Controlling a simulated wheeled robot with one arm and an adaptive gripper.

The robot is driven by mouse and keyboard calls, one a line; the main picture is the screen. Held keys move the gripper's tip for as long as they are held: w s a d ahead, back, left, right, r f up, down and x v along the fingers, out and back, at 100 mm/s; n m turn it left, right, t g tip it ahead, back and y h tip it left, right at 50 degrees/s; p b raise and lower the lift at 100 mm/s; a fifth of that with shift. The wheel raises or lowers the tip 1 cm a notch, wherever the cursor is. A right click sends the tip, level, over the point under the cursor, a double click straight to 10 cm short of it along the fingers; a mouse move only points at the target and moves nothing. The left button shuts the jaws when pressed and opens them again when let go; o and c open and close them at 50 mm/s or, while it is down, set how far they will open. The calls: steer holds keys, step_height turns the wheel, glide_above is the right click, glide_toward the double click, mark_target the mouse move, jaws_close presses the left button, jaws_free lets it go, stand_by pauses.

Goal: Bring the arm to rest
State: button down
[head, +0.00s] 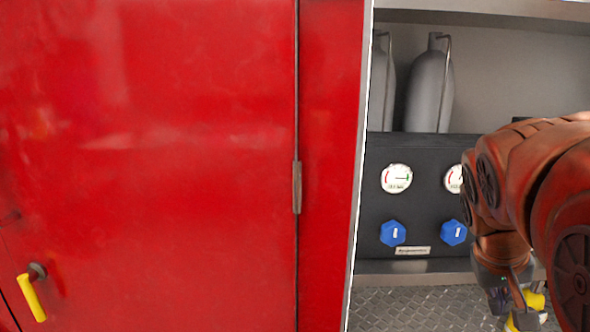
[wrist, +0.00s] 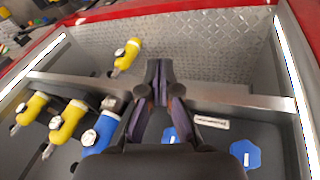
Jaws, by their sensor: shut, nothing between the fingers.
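My arm (head: 545,180) reaches in from the right in the head view, bent downward in front of the open compartment. My gripper (head: 516,312) points down at the lower right, partly cut off by the picture's edge. In the wrist view my gripper (wrist: 158,75) has its dark fingers together, with nothing between them. Beyond the fingers lies the diamond-plate floor (wrist: 215,45) of the compartment.
A dark panel (head: 430,170) carries gauges (head: 397,178) and blue knobs (head: 393,233); grey cylinders (head: 430,90) stand behind. The wrist view shows several yellow-handled fittings (wrist: 68,120) and a blue-handled one (wrist: 101,128). A red door (head: 150,150) with a yellow handle (head: 32,297) fills the left.

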steer(key=s+a+f+n+g+y+p, duration=0.1)
steer(key=s+a+f+y+p, duration=0.1)
steer(key=s+a, duration=0.5)
steer(key=s+a+f+n+g+y+p, duration=0.1)
steer(key=s+a+f+g+y+p, duration=0.1)
steer(key=s+a+f+p, duration=0.2)
steer(key=s+a+p, duration=0.1)
steer(key=s+a, duration=0.2)
steer(key=s, duration=0.3)
steer(key=shift+s+a+f+g, duration=0.25)
steer(key=shift+s+f+g, duration=0.05)
steer(key=shift+s+f, duration=0.1)
stand_by(2.7)
